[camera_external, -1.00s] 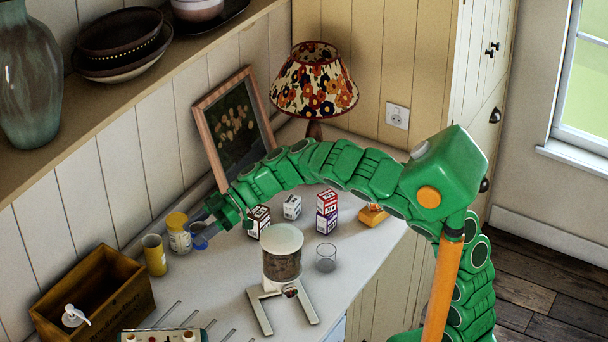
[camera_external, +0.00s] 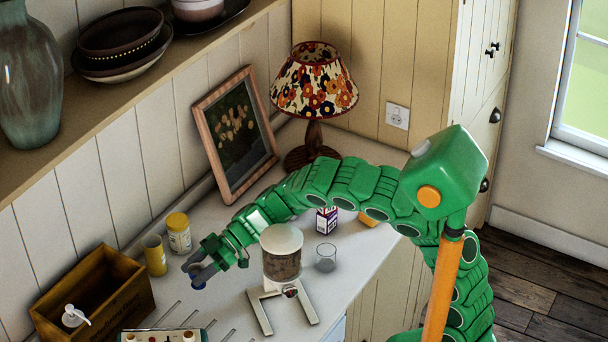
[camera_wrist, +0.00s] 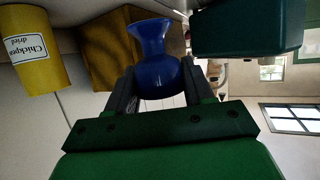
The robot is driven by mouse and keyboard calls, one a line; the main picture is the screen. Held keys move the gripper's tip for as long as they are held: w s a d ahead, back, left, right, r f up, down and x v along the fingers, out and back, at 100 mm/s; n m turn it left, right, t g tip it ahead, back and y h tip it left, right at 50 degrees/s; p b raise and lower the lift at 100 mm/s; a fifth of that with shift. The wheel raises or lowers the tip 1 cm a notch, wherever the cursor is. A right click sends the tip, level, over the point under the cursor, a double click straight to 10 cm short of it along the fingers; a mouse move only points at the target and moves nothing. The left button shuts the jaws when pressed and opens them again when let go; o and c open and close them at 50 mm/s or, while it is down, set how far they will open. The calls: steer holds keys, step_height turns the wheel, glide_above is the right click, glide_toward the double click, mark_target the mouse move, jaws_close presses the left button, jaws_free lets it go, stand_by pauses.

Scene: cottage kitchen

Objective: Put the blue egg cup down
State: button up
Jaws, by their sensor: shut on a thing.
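My gripper (camera_external: 198,268) is over the counter, to the left of the white stand with the brown-filled canister. It is shut on the blue egg cup (camera_wrist: 157,62). In the wrist view the glossy cup sits between the two dark fingers, its flared end pointing up in the picture. In the external view only a small blue part of the egg cup (camera_external: 199,284) shows at the fingertips. I cannot tell whether the cup touches the counter (camera_external: 222,302).
A wooden box (camera_external: 98,292) is at the left. The canister stand (camera_external: 282,262) and a clear glass (camera_external: 326,257) are at the right.

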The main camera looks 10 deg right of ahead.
mark_target(199, 287)
steer(key=shift+f, duration=3.15)
steer(key=shift+f, duration=0.1)
steer(key=o, duration=1.1)
steer(key=shift+c, duration=0.2)
steer(key=v, duration=1.2)
steer(key=shift+r, duration=0.25)
